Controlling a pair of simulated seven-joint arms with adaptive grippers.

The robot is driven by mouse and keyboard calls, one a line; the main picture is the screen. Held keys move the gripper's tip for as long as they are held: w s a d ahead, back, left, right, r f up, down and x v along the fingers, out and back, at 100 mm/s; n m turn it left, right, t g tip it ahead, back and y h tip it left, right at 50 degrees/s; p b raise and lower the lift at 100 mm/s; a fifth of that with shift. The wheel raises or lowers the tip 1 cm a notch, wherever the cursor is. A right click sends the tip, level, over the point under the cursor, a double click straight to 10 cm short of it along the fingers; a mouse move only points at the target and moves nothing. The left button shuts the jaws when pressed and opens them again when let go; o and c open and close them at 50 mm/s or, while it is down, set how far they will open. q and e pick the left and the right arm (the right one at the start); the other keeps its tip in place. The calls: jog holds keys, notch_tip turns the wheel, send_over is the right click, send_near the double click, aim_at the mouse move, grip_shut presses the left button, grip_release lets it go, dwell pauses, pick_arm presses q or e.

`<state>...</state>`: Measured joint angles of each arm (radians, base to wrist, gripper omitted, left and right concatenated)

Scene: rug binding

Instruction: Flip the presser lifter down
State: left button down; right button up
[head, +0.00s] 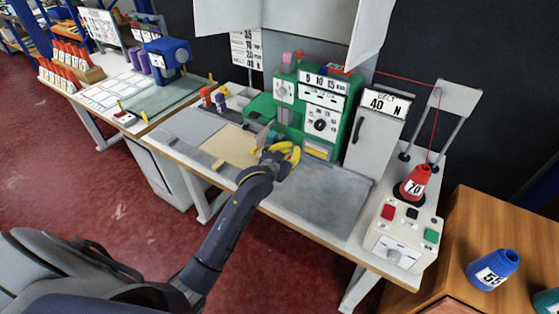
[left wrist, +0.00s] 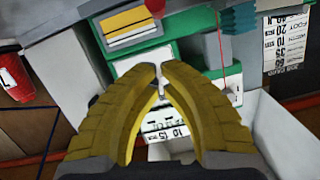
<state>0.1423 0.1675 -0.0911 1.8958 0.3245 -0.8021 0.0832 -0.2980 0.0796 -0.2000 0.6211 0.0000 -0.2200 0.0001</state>
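The green machine (head: 318,112) with dial and number plates stands at the middle of the bench. My left gripper (head: 289,154) is low in front of it, at the left part of its base. In the left wrist view its yellow fingers (left wrist: 161,72) come almost together at the tips. A small pale piece (left wrist: 162,92) shows in the narrow gap between them. It may be the presser lifter; I cannot tell whether the fingers grip it or it lies behind them. The gripper hides that part of the machine in the head view. My right gripper is not in view.
A grey cabinet (head: 374,138) marked 40 N and a red cone (head: 415,182) marked 70 stand to the right. A control box (head: 401,238) with coloured buttons is at the bench's right end. A beige sheet (head: 229,147) lies left of the gripper. The grey panel (head: 322,193) is clear.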

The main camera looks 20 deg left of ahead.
pick_arm(q)
jog(key=v, duration=0.8)
jog(key=shift+s, duration=0.15)
jog(key=s+a+f+m+g+y, duration=0.1)
jog(key=s+a+f+g+y, duration=0.2)
jog(key=s, duration=0.7)
jog(key=s+a+f+m+g+y, duration=0.1)
jog(key=s+f+m+g, duration=0.1)
jog(key=s+f, duration=0.6)
jog(key=s+a+f+m+g+y, duration=0.1)
jog(key=s+a+f+g+y, duration=0.15)
jog(key=s, duration=1.05)
jog(key=s+d+f+g+h, duration=0.1)
jog(key=d+f+g+h, duration=0.15)
jog(key=f, duration=1.35)
jog(key=s+d+f+g+h, duration=0.15)
jog(key=d+f, duration=0.25)
jog(key=f, duration=1.2)
jog(key=s+f+n+g, duration=0.2)
jog(key=s+f+n, duration=0.1)
jog(key=s+f, duration=1.6)
jog(key=s+h, duration=0.1)
jog(key=s, duration=0.2)
jog(key=shift+a+f+n, duration=0.25)
jog(key=shift+a+n, duration=0.05)
